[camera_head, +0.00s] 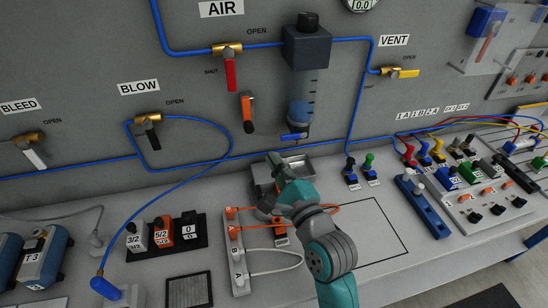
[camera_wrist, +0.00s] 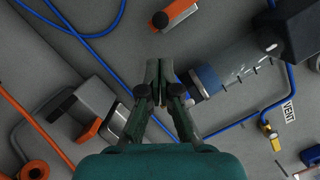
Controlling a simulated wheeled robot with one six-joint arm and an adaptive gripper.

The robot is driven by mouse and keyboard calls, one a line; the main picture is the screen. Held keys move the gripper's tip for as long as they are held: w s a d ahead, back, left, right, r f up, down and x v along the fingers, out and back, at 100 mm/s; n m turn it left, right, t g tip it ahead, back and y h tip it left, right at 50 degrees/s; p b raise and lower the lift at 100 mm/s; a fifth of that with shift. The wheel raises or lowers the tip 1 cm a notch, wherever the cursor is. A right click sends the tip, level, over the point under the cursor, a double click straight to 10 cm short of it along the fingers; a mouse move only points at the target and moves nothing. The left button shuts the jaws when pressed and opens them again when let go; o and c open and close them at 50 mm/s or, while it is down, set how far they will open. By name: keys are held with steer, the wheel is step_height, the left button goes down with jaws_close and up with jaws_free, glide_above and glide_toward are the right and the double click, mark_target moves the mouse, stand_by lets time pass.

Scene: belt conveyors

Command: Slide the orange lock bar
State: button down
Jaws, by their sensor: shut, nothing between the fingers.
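An orange bar with a dark end (camera_head: 248,112) is mounted on the grey wall, below and right of the red AIR valve handle. An orange piece with a dark end also shows at the top of the wrist view (camera_wrist: 177,12); it looks like the same bar. My gripper (camera_head: 273,158) is in front of the wall's foot, below and right of that bar and apart from it. In the wrist view my gripper (camera_wrist: 160,66) has its fingertips together, with nothing between them.
The filter bowl (camera_head: 302,98) hangs from the wall just above my gripper, with its blue ring (camera_wrist: 209,80) close right of the fingers. Blue hoses (camera_head: 205,161) cross the wall. A metal tray (camera_head: 298,164) stands behind the gripper. Orange tubes run across the bench.

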mark_target(247, 117)
steer(key=x, duration=0.8)
steer(key=shift+r, duration=0.1)
step_height(247, 117, up, 6)
steer(key=shift+r, duration=0.2)
steer(key=shift+s+d, duration=0.1)
stand_by(0.4)
